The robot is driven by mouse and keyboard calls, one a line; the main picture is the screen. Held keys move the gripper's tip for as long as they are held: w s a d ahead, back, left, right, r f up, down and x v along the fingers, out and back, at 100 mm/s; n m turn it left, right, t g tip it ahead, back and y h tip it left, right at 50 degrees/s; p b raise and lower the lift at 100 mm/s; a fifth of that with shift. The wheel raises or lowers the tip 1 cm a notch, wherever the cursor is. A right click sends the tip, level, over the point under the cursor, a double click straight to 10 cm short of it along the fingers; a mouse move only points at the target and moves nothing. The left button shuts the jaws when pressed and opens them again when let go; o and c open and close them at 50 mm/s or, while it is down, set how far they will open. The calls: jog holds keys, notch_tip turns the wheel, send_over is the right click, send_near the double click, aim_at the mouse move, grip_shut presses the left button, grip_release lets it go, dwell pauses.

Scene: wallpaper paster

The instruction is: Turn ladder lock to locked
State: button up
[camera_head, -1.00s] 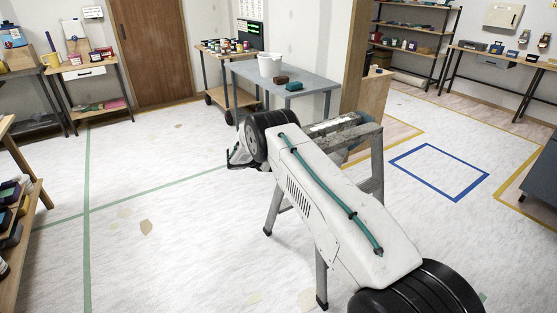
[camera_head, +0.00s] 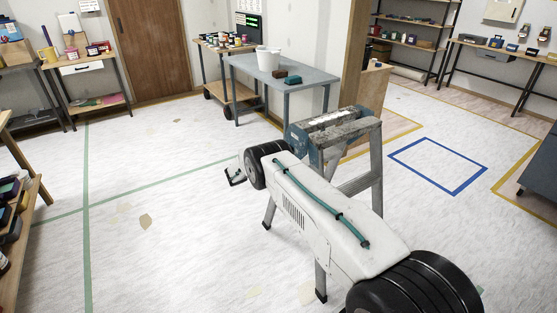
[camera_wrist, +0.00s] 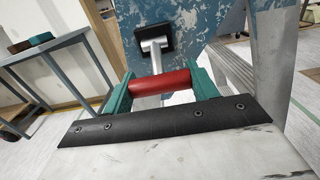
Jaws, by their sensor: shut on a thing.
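The stepladder (camera_head: 335,135) stands in the middle of the head view, partly behind my arm. Its worn blue side (camera_wrist: 190,45) fills the top of the wrist view. The ladder lock there has a black square plate (camera_wrist: 154,38), a pale metal stem and a red cylindrical handle (camera_wrist: 160,82). In the wrist view the stem runs down from the plate to the handle. My gripper (camera_wrist: 162,84) is shut on the red handle, with one green finger at each end of it. In the head view the lock and the grip on it are hidden.
A grey table (camera_head: 300,72) with a white bucket (camera_head: 268,58) and two small blocks stands behind the ladder. A wooden post and cabinet (camera_head: 372,85) are behind it to the right.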

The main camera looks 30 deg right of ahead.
jog(key=o, duration=1)
jog(key=shift+d+f, duration=0.1)
jog(key=shift+d, duration=0.05)
jog(key=shift+a, duration=0.4)
jog(key=a, duration=0.7)
jog(key=shift+s, duration=0.15)
jog(key=shift+a, duration=0.1)
